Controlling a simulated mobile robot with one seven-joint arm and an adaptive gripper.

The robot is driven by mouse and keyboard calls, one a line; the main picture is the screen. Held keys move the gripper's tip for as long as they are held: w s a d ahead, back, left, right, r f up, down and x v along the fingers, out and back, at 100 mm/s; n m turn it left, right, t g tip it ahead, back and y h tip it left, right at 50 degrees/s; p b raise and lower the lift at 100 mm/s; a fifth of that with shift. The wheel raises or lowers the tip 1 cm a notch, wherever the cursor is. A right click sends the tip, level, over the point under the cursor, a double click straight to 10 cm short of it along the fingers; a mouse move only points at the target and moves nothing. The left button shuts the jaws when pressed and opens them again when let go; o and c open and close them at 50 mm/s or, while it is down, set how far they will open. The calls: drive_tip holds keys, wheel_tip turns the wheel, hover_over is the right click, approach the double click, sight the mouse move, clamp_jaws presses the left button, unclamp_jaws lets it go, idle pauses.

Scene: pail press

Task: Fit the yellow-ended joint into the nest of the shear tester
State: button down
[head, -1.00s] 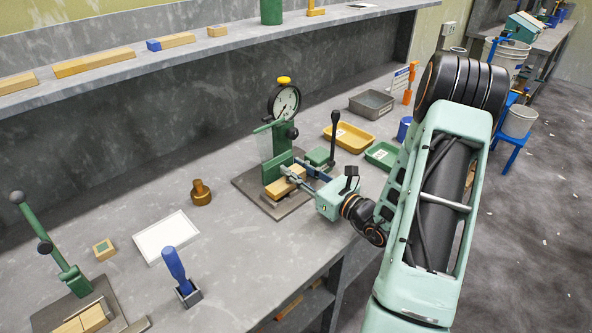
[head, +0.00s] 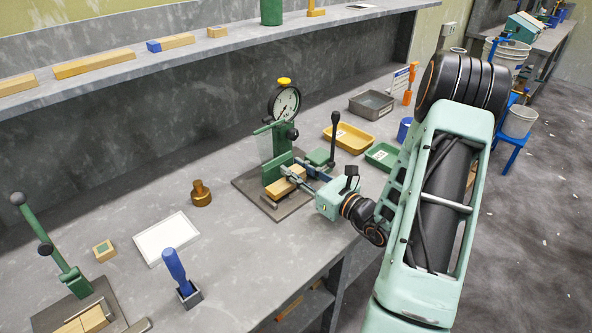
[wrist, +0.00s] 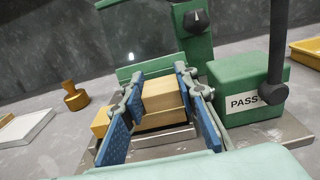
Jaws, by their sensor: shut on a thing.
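The shear tester (head: 277,146) is a green press with a round dial and a yellow knob on top, on a dark base plate. Its black-knobbed lever stands upright at the right. The wooden joint (head: 279,188) is at the foot of the tester, over the nest area. My gripper (head: 292,177) is shut on the joint from the right. In the wrist view the blue-padded fingers (wrist: 160,82) lie on both sides of the joint (wrist: 163,101), in front of the green frame.
A green block marked PASS (wrist: 250,92) stands close to the right finger. A yellow tray (head: 349,137), a green tray (head: 381,155) and a grey bin (head: 371,104) lie behind.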

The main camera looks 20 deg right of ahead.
drive_tip(key=shift+f, duration=0.2)
idle(0.5)
drive_tip(key=shift+f+b, duration=0.1)
drive_tip(key=shift+b, duration=0.3)
drive_tip(key=shift+r, duration=0.35)
idle(0.8)
drive_tip(key=shift+f, duration=0.2)
drive_tip(key=shift+s+f, duration=0.15)
drive_tip(key=shift+f, duration=0.1)
idle(1.4)
